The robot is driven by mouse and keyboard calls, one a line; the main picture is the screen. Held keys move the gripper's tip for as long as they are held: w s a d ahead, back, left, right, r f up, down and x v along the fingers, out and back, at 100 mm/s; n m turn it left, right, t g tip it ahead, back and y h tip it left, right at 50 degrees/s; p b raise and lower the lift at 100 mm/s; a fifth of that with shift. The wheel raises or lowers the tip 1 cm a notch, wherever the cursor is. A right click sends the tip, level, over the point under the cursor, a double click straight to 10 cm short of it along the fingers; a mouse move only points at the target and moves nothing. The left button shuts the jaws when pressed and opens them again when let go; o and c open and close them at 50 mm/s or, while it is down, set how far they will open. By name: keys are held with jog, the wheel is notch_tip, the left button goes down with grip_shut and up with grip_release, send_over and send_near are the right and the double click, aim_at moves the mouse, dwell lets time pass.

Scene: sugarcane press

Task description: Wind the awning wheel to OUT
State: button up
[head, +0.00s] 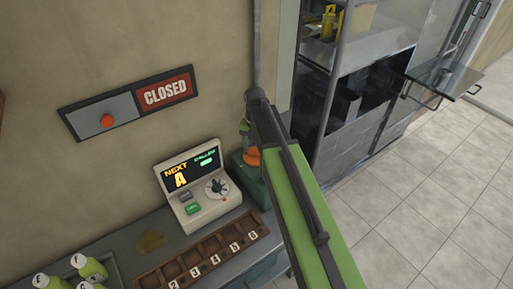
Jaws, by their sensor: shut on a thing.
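I cannot make out the awning wheel or any OUT mark in the head view. My green arm crosses the picture from the bottom right up to a dark joint against the wall. A thin dark grey upright length runs from that joint to the top edge. I cannot tell whether it is part of my arm or a pole. No gripper fingers show, so what my gripper is on is hidden or outside the picture.
A sliding sign (130,103) reads CLOSED on the wall. Below, a console (198,187) with a dial and a numbered wooden tray (190,260) sit on the counter (115,252). Green bottles (92,269) stand lower left. An open-doored cabinet (372,110) is upper right; the tiled floor (440,190) is clear.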

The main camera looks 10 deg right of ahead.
aim_at(255, 150)
jog(key=shift+w+n, duration=0.15)
jog(key=shift+n, duration=1.75)
jog(key=o, duration=1.4)
jog(key=shift+c, duration=0.2)
notch_tip(255, 150, up, 18)
jog(key=p, duration=1.7)
jog(key=shift+f, duration=0.25)
jog(key=shift+f, duration=0.1)
